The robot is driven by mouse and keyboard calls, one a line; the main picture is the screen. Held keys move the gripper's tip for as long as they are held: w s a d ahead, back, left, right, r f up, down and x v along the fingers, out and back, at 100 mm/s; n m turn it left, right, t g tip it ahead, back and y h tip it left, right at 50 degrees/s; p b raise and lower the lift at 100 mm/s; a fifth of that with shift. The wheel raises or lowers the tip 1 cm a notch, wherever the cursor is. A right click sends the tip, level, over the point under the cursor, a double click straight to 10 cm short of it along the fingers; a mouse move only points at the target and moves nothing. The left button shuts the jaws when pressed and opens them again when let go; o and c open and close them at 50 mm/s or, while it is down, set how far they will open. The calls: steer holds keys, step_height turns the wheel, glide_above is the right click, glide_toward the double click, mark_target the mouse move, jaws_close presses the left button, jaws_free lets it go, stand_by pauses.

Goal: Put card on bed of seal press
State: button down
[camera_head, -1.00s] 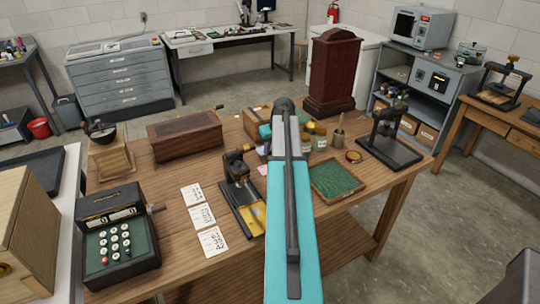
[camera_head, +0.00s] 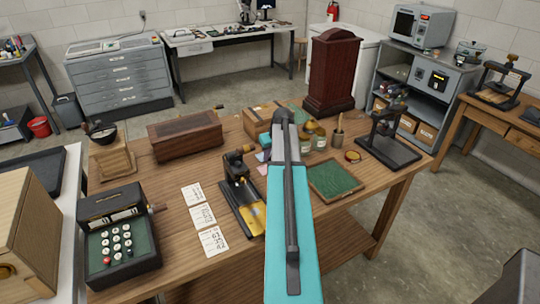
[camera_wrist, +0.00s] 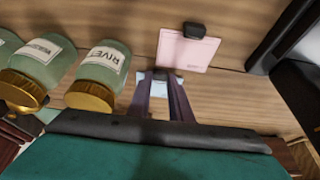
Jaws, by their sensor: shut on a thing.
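A pale blue card (camera_wrist: 161,84) shows between the tips of my gripper (camera_wrist: 161,78) in the wrist view. My gripper is shut on a small dark piece at this card. A pink card (camera_wrist: 187,53) with a black block at one edge lies on the wood nearby; it also shows in the head view (camera_head: 262,156). A black hand press with a wooden handle and brassy bed (camera_head: 250,217) stands left of my arm. A dark upright press (camera_head: 388,148) stands at the right table end. I cannot tell which is the seal press. My arm hides my gripper in the head view.
Jars with gold lids (camera_wrist: 100,75) stand close to my gripper. A green mat tray (camera_head: 335,181) lies right of my arm. Several white written cards (camera_head: 202,217), an adding machine (camera_head: 118,232) and a wooden box (camera_head: 186,136) occupy the left side.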

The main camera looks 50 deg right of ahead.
steer(key=shift+f, duration=0.15)
steer(key=c, duration=1.6)
jaws_free()
steer(key=shift+b+v, duration=1.15)
steer(key=shift+v, duration=5)
steer(key=shift+o, duration=0.4)
steer(key=shift+d, duration=0.1)
